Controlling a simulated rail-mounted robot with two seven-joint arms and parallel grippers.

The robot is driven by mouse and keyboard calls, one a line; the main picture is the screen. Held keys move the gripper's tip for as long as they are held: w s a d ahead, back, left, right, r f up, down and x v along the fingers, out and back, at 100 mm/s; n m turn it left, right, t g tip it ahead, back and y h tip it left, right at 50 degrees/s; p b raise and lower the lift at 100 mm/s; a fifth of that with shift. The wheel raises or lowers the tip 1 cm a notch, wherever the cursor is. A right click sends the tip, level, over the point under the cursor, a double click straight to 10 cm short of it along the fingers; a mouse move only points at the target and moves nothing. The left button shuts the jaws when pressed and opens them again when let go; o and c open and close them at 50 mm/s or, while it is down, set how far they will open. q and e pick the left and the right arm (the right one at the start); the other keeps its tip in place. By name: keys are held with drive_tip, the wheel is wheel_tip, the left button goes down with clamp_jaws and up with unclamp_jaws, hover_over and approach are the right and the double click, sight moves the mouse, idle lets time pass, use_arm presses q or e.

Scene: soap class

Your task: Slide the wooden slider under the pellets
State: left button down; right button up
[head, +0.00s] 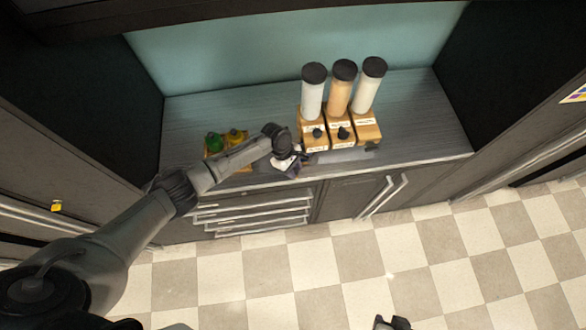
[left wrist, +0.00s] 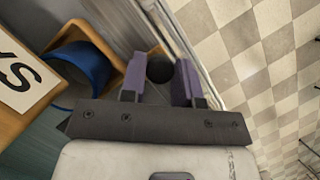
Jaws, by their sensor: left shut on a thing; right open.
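Three dispensers stand side by side on the counter, each a tall tube with a black lid on a labelled wooden base: a left white one (head: 312,98), a middle orange one (head: 341,92) and a right cream one (head: 370,90). My left gripper (head: 297,162) is low in front of the left base. In the left wrist view its purple fingers (left wrist: 160,82) are shut around a dark round knob (left wrist: 160,68), with some wood behind it. I cannot tell which wooden slider this knob belongs to. My right gripper (head: 392,323) is open at the bottom edge, over the floor.
Green (head: 214,142) and yellow (head: 236,137) items stand on the counter at left, partly behind my left arm. A blue curved thing (left wrist: 82,70) is close to my left fingers. The counter's far right is clear.

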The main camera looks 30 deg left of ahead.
use_arm(q)
drive_tip(key=shift+w+d, duration=0.2)
drive_tip(key=shift+d, duration=0.1)
drive_tip(key=c, duration=1.1)
unclamp_jaws()
drive_tip(key=shift+s, duration=0.1)
drive_tip(key=shift+c, duration=0.2)
drive_tip(key=shift+a, duration=0.1)
drive_tip(key=shift+r, duration=0.1)
drive_tip(key=v, duration=1.3)
drive_tip(key=shift+a+r, duration=0.15)
drive_tip(key=shift+r, duration=0.15)
drive_tip(key=shift+o, duration=0.2)
